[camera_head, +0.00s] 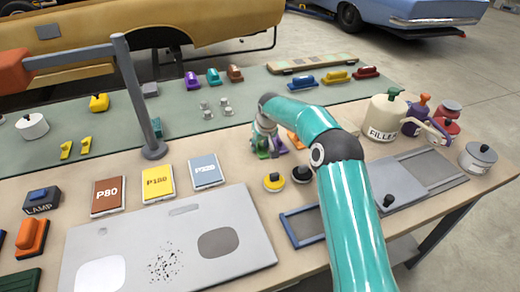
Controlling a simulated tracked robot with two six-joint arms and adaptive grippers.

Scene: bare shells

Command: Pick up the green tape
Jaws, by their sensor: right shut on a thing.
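My right arm reaches in from the lower right, and its gripper (265,139) points down at the middle of the table. It is shut on the green tape (262,152), a small green piece that shows just below the fingers. The gripper and wrist hide part of the tape. I cannot tell whether the tape still touches the table. A purple tape (280,148) sits close on the right, partly hidden, and an orange one (295,140) is beyond it. My left gripper is not in view.
A grey post (142,100) stands on the left of the table (225,178). Sandpaper packs marked P80 (108,196), P180 (158,184) and P320 (206,171) lie left of the gripper. A yellow-topped tin (273,182) is in front. A filler can (383,116) stands right.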

